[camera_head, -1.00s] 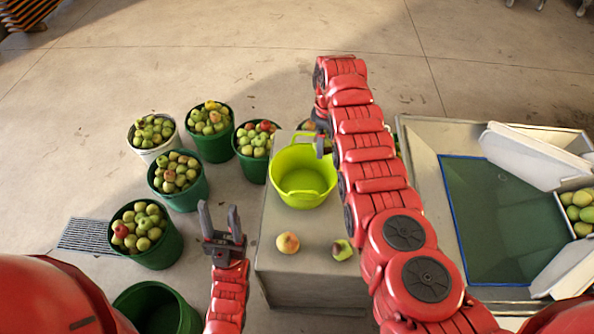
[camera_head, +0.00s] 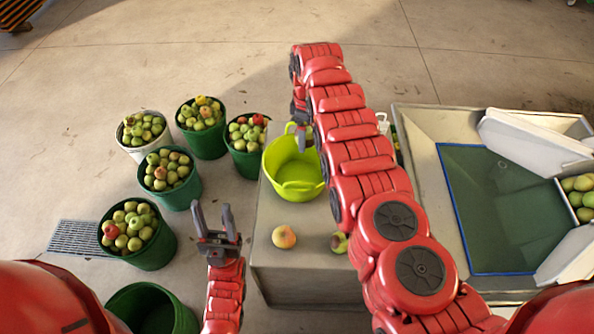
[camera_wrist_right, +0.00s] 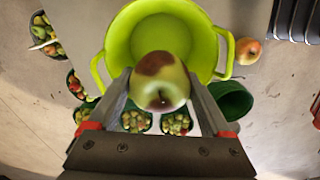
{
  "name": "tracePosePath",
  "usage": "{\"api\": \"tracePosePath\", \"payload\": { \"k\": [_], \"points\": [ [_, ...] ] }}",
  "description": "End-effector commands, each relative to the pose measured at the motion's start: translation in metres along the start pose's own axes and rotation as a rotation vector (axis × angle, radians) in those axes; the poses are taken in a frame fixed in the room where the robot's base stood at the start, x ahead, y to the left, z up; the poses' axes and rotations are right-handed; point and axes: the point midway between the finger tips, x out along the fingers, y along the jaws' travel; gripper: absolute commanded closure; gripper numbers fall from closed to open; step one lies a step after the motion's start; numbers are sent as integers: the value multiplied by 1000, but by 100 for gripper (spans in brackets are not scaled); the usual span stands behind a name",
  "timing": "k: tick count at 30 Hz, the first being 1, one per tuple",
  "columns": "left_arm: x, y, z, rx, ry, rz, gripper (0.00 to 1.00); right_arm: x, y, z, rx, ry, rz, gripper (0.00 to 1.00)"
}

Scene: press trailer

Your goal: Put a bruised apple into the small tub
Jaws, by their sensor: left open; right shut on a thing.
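The small tub (camera_head: 285,185) is yellow-green with two handles and stands on a grey block; its visible inside is empty. My right gripper (camera_wrist_right: 158,95) is shut on a pale apple with a brown bruise (camera_wrist_right: 160,68). In the right wrist view the apple overlaps the tub (camera_wrist_right: 118,45) near its rim, held apart from the tub floor. In the head view my arm mostly hides this gripper at the tub's far right side. A yellow-red apple (camera_head: 284,237) and a green apple with a dark patch (camera_head: 339,243) lie on the block. My left gripper (camera_head: 212,218) is open and empty.
The grey block (camera_head: 300,275) has bare room before the tub. Several buckets of apples (camera_head: 150,240) stand on the floor at left, with an empty green bucket (camera_head: 150,308) nearer. A metal trough (camera_head: 500,215) with a green bottom lies at right.

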Motion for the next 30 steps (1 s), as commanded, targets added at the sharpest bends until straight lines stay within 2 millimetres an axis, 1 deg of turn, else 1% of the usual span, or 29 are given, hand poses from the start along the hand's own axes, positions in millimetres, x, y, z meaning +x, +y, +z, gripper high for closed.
{"api": "tracePosePath", "payload": {
  "k": [4,5,7,14,17,19,22,23,24,26,29,30],
  "points": [
    [1,0,0,0,0,0,50,-1,0,0,0,1,1,81],
    [1,0,0,0,0,0,50,-2,0,0,0,1,1,13],
    [1,0,0,0,0,0,50,-1,0,0,0,1,1,1],
    [1,0,0,0,0,0,50,-1,0,0,0,0,0,0],
    [0,0,0,0,0,0,50,-6,1,0,0,1,2,0],
    [-1,0,0,0,0,0,50,-13,1,0,1,1,2,0],
    [-3,0,0,0,0,0,50,-32,1,-2,0,3,7,0],
    [-9,0,1,0,0,0,50,-36,2,0,2,4,7,0],
    [-15,1,2,0,0,0,50,-46,2,-1,2,5,8,0],
    [-21,1,4,0,0,0,50,-62,2,0,1,5,6,0],
    [-28,1,5,0,0,0,50,-84,2,0,1,4,5,0],
    [-26,1,4,0,0,0,50,-95,2,2,2,3,3,0]
  ]
}}
